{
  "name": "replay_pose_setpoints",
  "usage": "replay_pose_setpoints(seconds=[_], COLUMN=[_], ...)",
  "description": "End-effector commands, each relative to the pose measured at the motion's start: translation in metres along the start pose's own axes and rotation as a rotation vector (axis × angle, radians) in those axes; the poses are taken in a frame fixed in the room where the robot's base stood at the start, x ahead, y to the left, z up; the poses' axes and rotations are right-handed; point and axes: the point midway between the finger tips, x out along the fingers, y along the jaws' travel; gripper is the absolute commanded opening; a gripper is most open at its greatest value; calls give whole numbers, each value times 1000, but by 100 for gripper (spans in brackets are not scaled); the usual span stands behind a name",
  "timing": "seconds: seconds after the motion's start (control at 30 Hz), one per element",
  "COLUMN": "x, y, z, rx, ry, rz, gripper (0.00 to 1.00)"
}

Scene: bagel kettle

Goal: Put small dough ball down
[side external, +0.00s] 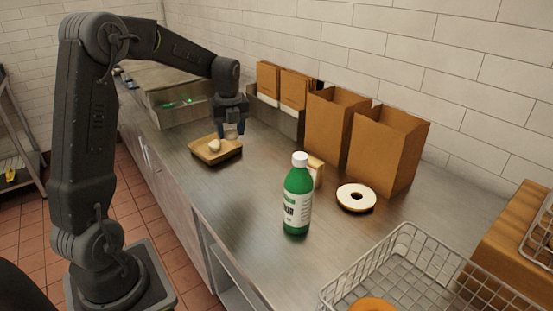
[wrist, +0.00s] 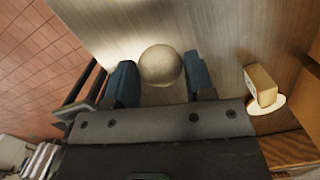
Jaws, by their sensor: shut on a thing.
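My gripper (side external: 231,133) is shut on a pale round dough ball (wrist: 160,66), which sits between the two blue-grey fingers in the wrist view. In the side view the held ball is mostly hidden by the fingers. My gripper hangs fingers-down above the counter, by the back right edge of a shallow wooden tray (side external: 231,155). Another pale dough lump (side external: 214,146) lies in the tray. I cannot tell the exact height of the held ball over the counter.
A green bottle (side external: 297,203) with a white cap stands on the steel counter (side external: 240,190). A wire basket (side external: 405,262) is at front right. A metal bin (side external: 180,106) stands behind the tray.

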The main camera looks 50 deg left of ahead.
Motion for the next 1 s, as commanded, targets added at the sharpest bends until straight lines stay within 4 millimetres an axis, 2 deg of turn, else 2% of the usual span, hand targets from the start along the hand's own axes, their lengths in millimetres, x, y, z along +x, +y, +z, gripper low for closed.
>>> replay_pose_setpoints(seconds=[0.03, 0.2, 0.43, 1.0], x=[2, 5, 9, 65], y=[-15, -53, -80, -170], z=[8, 28, 36, -25], rx=[60, 256, 391, 401], ry=[1, 0, -3, -4], rz=[-7, -31, -48, -49], gripper=[26, 26, 26, 26])
